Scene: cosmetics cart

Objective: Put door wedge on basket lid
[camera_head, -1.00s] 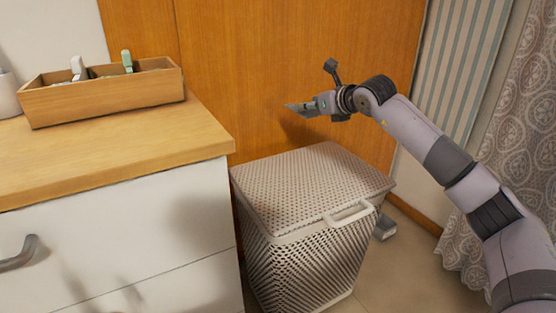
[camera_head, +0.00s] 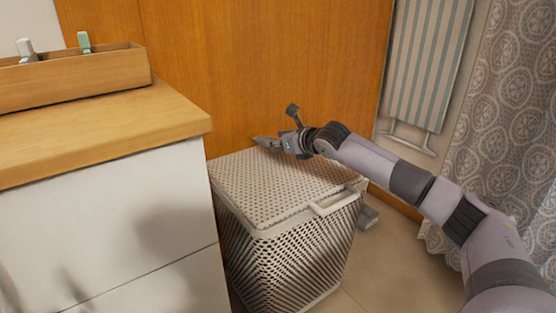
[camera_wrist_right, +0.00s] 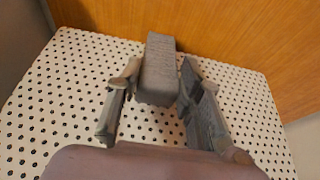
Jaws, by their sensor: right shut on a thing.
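The door wedge (camera_wrist_right: 159,62) is a dark grey block between the fingers of my right gripper (camera_wrist_right: 155,88) in the wrist view. The gripper is shut on it. The wrist view shows the white, dotted basket lid (camera_wrist_right: 55,100) beneath them. In the head view, the basket lid (camera_head: 270,190) is closed on the basket, and my right gripper (camera_head: 272,143) is over its back edge. The wedge is hard to tell from the fingers there. I cannot tell whether it touches the lid. My left gripper is not in view.
The white perforated basket (camera_head: 300,260) stands beside a cabinet with a wooden counter (camera_head: 120,125). A wooden box (camera_head: 75,80) sits on the counter. An orange-brown wooden panel (camera_head: 225,70) is close behind the lid. A small grey object (camera_head: 368,217) lies on the floor.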

